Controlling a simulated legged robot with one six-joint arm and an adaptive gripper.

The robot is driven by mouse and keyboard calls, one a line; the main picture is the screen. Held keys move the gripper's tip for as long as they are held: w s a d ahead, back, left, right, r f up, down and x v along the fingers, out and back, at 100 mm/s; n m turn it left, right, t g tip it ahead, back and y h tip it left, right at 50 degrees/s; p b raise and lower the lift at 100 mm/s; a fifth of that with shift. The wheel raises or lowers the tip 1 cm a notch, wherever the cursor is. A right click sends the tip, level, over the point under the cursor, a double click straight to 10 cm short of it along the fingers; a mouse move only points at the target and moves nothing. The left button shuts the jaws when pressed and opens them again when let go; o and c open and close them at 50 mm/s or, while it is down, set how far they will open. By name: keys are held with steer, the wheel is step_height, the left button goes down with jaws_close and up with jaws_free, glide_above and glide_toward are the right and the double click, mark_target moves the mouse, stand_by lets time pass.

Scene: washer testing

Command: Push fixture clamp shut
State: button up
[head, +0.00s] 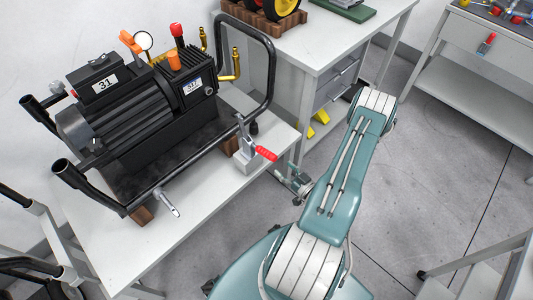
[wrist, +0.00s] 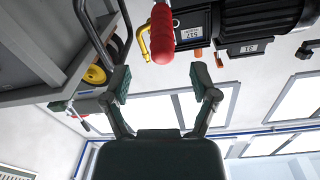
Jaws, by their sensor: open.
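The fixture clamp (head: 245,153) is a grey metal piece on the white table, by the right end of the black machine's frame. Its red handle (head: 265,153) points right, out towards the table's edge. In the wrist view the red handle (wrist: 162,33) hangs large and close, just beyond the fingertips and roughly between them in width. My gripper (head: 283,176) is below and right of the handle, beside the table edge. In the wrist view my gripper (wrist: 161,80) has its two dark fingers wide apart with nothing between them. I see no contact with the handle.
The black pump machine (head: 140,110) in its tube frame (head: 272,70) fills most of the white table (head: 190,215). A second workbench (head: 335,45) with drawers stands behind my arm. A grey shelf bench (head: 465,75) is at the far right. The floor to the right is mostly clear.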

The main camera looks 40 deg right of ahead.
mark_target(267, 154)
steer(key=w, duration=0.7)
steer(key=shift+w+a, duration=0.3)
steer(key=shift+w, duration=0.05)
steer(key=shift+w+d, duration=0.15)
steer(key=shift+w, duration=0.5)
jaws_close()
